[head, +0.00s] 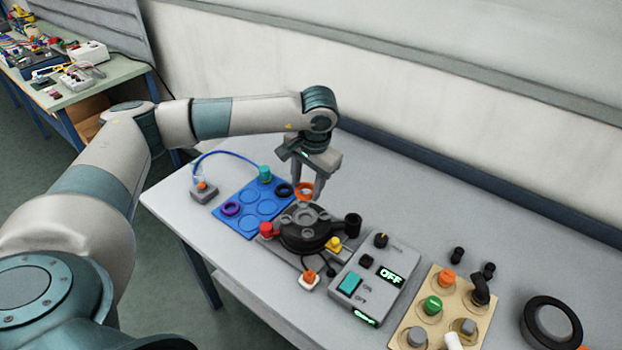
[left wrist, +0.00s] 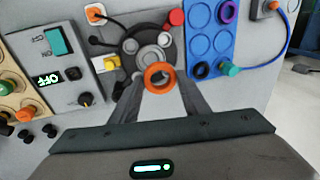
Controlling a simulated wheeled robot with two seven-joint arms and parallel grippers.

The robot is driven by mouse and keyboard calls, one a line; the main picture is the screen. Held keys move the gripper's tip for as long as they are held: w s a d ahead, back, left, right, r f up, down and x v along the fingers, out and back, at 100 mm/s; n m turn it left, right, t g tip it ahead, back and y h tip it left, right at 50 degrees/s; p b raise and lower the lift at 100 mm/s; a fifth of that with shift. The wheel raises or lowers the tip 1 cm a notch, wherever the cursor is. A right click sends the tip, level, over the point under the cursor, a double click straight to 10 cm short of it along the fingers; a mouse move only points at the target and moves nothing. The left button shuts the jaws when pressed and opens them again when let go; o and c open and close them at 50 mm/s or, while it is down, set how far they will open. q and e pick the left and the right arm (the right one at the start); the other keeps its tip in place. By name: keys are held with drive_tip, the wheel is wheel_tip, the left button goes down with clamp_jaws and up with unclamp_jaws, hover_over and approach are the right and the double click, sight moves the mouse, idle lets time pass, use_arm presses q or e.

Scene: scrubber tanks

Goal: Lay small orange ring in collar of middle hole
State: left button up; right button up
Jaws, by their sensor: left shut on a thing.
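A small orange ring (head: 304,186) is pinched between the fingertips of my left gripper (head: 308,192). It also shows in the left wrist view (left wrist: 159,66) at the tips of the gripper (left wrist: 160,84), its opening facing the camera. The black round fixture (head: 292,238) with grey round parts on top stands just below and in front of the gripper. In the left wrist view the fixture (left wrist: 137,34) lies beyond the ring, which overlaps its near edge in the picture. The ring appears above and apart from it. Which round part is the middle hole's collar is hard to tell.
A blue tray (head: 238,221) with round recesses holds a purple ring (head: 230,209) and a dark ring (head: 284,190). A teal-capped part (head: 265,174) stands at its back. A grey control box (head: 348,270) reading OFF and a beige board (head: 407,318) with knobs stand right. The table behind is clear.

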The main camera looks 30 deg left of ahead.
use_arm(q)
drive_tip(key=shift+s+f+b, duration=0.2)
drive_tip(key=shift+f+b, duration=0.6)
drive_tip(key=shift+f, duration=1.6)
drive_tip(key=shift+f+b, duration=0.55)
drive_tip(key=shift+b, duration=0.2)
use_arm(e)
drive_tip(key=shift+s+f, duration=0.4)
drive_tip(key=shift+f, duration=0.4)
drive_tip(key=shift+s+f, duration=0.35)
drive_tip(key=shift+f, duration=0.4)
use_arm(q)
drive_tip(key=shift+f+b, duration=0.15)
drive_tip(key=shift+b, duration=0.35)
use_arm(e)
drive_tip(key=shift+a+f, duration=0.25)
drive_tip(key=shift+f, duration=0.2)
use_arm(q)
drive_tip(key=shift+f+b, duration=0.5)
drive_tip(key=shift+b, duration=0.15)
use_arm(e)
drive_tip(key=shift+d+f, duration=0.2)
drive_tip(key=shift+f, duration=0.45)
use_arm(q)
drive_tip(key=shift+f+b, duration=0.4)
drive_tip(key=shift+b, duration=0.25)
use_arm(e)
drive_tip(key=shift+a+f, duration=0.15)
drive_tip(key=shift+f, duration=0.55)
